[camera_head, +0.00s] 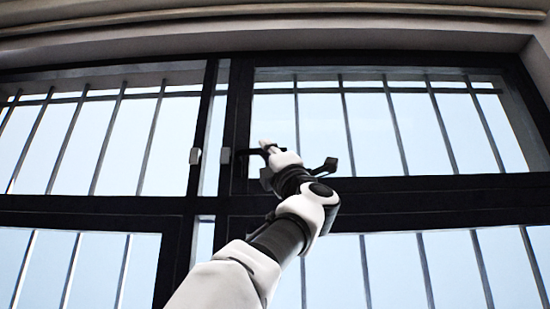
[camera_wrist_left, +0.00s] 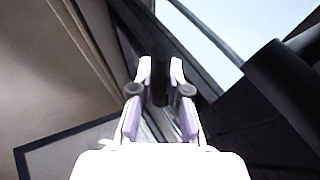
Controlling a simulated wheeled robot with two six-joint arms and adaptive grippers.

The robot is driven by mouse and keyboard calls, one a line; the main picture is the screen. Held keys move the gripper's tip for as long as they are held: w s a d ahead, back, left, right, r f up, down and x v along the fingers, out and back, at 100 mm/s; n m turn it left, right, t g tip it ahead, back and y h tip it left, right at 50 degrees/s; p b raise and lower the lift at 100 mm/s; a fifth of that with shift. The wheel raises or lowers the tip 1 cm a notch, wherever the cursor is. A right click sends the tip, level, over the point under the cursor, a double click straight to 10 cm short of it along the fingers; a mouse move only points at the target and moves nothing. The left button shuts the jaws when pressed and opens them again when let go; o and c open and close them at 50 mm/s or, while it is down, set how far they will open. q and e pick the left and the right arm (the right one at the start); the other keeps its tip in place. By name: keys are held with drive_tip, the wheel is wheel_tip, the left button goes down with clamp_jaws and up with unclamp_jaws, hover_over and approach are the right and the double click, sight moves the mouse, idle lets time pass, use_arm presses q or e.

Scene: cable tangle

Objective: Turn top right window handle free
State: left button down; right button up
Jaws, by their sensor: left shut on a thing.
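The top right window (camera_head: 372,130) has a dark frame and bright panes. Its dark handle (camera_head: 246,152) sticks out to the right, roughly level, from a small grey mount on the left upright of the frame. My left gripper (camera_head: 268,147) reaches up from below and is shut on the outer end of this handle. In the left wrist view the dark handle (camera_wrist_left: 160,78) lies between the two pale fingers (camera_wrist_left: 160,72). The fingers hide part of the handle. My right gripper is in neither view.
A grey fitting (camera_head: 195,156) sits on the frame of the top left window. Upright bars (camera_head: 345,125) stand across the panes. A thick dark crossbar (camera_head: 440,190) runs below the top right window. A pale ledge (camera_head: 300,12) runs above.

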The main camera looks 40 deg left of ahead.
use_arm(q)
drive_tip(key=shift+s+r+n+g, duration=0.1)
drive_tip(key=shift+n+g, duration=0.2)
drive_tip(key=c, duration=1.1)
unclamp_jaws()
drive_tip(key=shift+c, duration=0.2)
drive_tip(key=v, duration=0.7)
drive_tip(key=shift+f, duration=0.25)
drive_tip(key=shift+d, duration=0.1)
